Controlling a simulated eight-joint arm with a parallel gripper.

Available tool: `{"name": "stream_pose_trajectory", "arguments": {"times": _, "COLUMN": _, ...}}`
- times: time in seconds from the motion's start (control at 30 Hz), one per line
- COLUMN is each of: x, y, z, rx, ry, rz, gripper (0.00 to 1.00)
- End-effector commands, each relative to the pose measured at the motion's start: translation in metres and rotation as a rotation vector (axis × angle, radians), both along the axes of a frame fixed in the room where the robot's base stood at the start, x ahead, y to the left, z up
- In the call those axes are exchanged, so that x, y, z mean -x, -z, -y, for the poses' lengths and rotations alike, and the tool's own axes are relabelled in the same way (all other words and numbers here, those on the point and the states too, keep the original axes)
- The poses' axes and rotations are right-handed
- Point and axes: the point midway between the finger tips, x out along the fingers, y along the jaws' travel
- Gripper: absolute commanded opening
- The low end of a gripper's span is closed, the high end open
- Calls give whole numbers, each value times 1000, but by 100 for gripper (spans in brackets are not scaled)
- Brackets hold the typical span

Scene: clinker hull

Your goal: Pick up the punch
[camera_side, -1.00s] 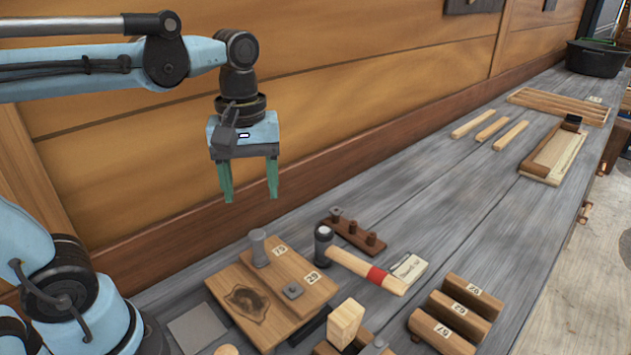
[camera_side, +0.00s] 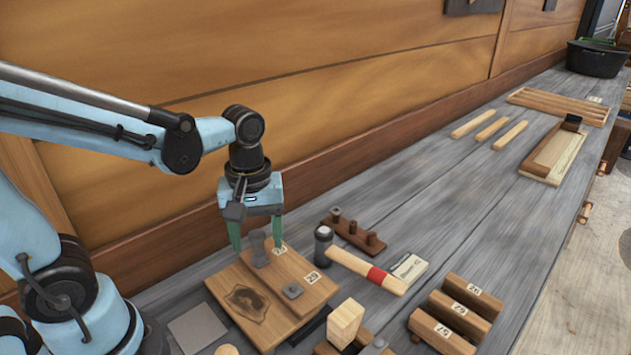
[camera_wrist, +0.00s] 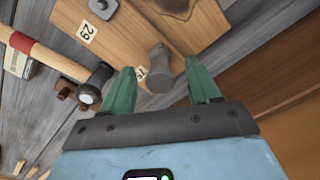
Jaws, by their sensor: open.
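The punch (camera_side: 258,249) is a short grey metal piece with a wider head, standing on a wooden board (camera_side: 298,272). In the wrist view the punch (camera_wrist: 160,72) shows between my two green fingers. My gripper (camera_side: 257,242) points down over it, open and empty, with one finger on each side of the punch's upper part. The fingers (camera_wrist: 159,74) look apart from the punch. Whether the tips are level with its head is hard to tell.
A hammer (camera_side: 360,265) with a red-banded handle lies just right of the board. A dark rack with pegs (camera_side: 353,236) is behind it. A pale wooden block (camera_side: 345,322) and numbered wooden blocks (camera_side: 455,318) are in front. A wooden wall (camera_side: 350,90) rises behind the bench.

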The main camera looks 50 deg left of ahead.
Motion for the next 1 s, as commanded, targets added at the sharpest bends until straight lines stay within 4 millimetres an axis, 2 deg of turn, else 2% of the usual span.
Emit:
{"name": "stream_pose_trajectory", "arguments": {"times": 0.2, "x": -1, "y": 17, "z": 0, "rx": 0, "ry": 0, "rz": 1, "gripper": 61}}
{"name": "stream_pose_trajectory", "arguments": {"times": 0.53, "x": 0, "y": 20, "z": 0, "rx": 0, "ry": 0, "rz": 1, "gripper": 60}}
{"name": "stream_pose_trajectory", "arguments": {"times": 0.9, "x": 0, "y": 20, "z": 0, "rx": 0, "ry": 0, "rz": 1, "gripper": 3}}
{"name": "stream_pose_trajectory", "arguments": {"times": 1.0, "x": 0, "y": 20, "z": 0, "rx": 0, "ry": 0, "rz": 1, "gripper": 0}}
